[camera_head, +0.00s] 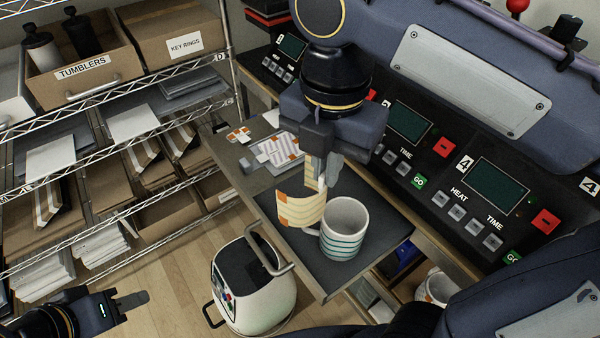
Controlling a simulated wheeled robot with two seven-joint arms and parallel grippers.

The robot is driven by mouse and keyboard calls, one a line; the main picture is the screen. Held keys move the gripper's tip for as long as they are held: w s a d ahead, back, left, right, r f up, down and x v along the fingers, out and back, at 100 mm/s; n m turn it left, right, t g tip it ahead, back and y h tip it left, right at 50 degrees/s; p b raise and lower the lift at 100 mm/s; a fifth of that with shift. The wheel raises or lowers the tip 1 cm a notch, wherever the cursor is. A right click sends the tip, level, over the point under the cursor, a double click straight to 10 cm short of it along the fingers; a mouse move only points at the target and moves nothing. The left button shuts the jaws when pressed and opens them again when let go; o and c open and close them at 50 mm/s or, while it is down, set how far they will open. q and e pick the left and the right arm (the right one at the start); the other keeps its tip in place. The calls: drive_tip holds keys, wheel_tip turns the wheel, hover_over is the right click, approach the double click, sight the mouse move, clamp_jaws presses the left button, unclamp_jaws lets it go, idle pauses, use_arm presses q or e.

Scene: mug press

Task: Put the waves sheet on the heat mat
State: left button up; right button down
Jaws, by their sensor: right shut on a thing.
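My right gripper (325,172) comes down from the top and is shut on a curved cream sheet (302,209) with fine lines and orange corner tabs. The sheet hangs bent just left of a white mug (344,229) with teal bands. I cannot tell whether its lines are waves, or whether it touches the mug. The mug stands upright on a dark mat (384,229) on a pulled-out tray; this may be the heat mat. Flat sheets with orange tabs (278,149) lie at the tray's back left. My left gripper (135,298) is low at the left, away from the tray.
A wire rack (120,86) with boxes and paper stacks fills the left. Press panels (455,195) with screens and buttons line the right. Another mug (437,288) sits lower right.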

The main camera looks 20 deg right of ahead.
drive_tip(key=shift+w+d+f, duration=0.1)
drive_tip(key=shift+w+f, duration=1.5)
drive_tip(key=shift+f, duration=0.25)
drive_tip(key=shift+w+d+f, duration=0.15)
drive_tip(key=shift+w+f, duration=1.45)
drive_tip(key=shift+f, duration=0.25)
drive_tip(key=shift+w+d+f, duration=0.1)
drive_tip(key=shift+w+f, duration=1.5)
drive_tip(key=shift+f, duration=0.25)
drive_tip(key=shift+f, duration=0.1)
drive_tip(key=c, duration=1.6)
unclamp_jaws()
